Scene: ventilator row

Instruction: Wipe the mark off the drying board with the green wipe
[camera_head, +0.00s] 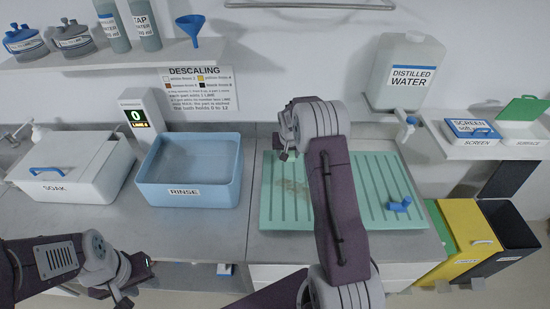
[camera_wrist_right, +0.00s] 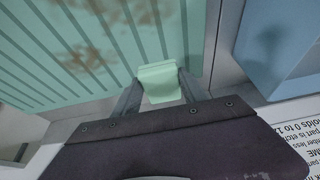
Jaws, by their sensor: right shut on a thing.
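The drying board (camera_head: 385,180) is a ribbed mint-green tray on the counter. A brownish mark (camera_head: 292,190) lies on its left part; the mark also shows as rusty patches in the right wrist view (camera_wrist_right: 78,56). My right gripper (camera_head: 284,152) is over the board's far left edge. In the right wrist view its fingers (camera_wrist_right: 160,92) are shut on the pale green wipe (camera_wrist_right: 160,80), near the board's edge and apart from the mark's main patches. I cannot tell whether the wipe touches the board. My left gripper (camera_head: 124,292) is low at the front left; its fingers are unclear.
A blue RINSE tub (camera_head: 190,196) stands left of the board, with the white SOAK box (camera_head: 65,185) beyond it. A small blue part (camera_head: 398,204) lies on the board's right side. Yellow (camera_head: 468,235) and black bins stand at the right. My right arm crosses over the board.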

